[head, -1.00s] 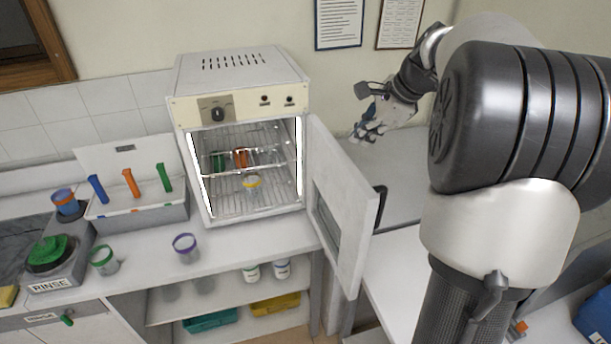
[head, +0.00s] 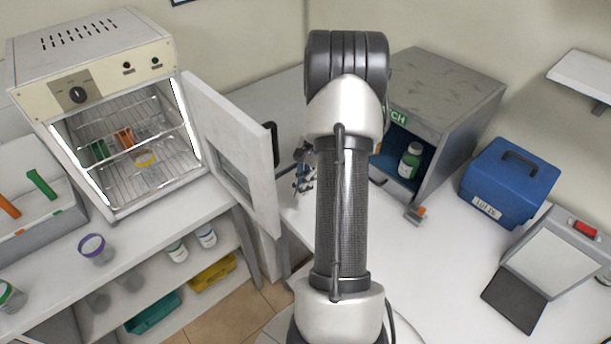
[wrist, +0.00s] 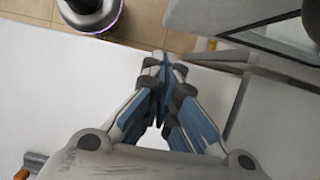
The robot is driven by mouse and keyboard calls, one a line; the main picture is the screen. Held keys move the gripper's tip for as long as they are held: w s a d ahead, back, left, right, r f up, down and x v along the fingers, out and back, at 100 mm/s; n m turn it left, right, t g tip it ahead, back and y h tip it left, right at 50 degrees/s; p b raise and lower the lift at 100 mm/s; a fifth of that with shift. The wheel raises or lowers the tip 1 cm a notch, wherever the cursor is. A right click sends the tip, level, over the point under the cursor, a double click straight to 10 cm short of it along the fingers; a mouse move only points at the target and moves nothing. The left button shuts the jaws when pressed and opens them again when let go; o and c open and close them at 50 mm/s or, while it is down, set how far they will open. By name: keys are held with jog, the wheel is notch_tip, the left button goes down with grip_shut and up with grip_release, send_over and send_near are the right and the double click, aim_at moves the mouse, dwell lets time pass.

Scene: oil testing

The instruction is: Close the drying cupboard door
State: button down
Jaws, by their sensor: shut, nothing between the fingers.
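The drying cupboard (head: 120,70) is a cream box on the left bench in the head view, with wire shelves inside. Its door (head: 235,150) stands wide open, swung out to the right, with a dark handle (head: 271,145) on its outer face. My gripper (head: 303,172) is just right of the door in the head view, partly hidden behind my arm. In the wrist view my gripper (wrist: 163,65) has its blue-grey fingers together and empty. A pale panel edge with a window, apparently the door (wrist: 270,25), shows at the upper right there, apart from the fingers.
A blue case (head: 510,180) and a grey device (head: 555,255) are on the right bench.

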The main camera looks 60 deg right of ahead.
jog(key=shift+w+a+f, duration=0.2)
jog(key=shift+a+f, duration=0.15)
jog(key=shift+a, duration=0.45)
jog(key=shift+w+a+f, duration=0.25)
jog(key=shift+a+f, duration=0.1)
jog(key=shift+a, duration=0.4)
jog(key=shift+w+a+f, duration=0.2)
jog(key=shift+a+f, duration=0.15)
jog(key=shift+a, duration=0.45)
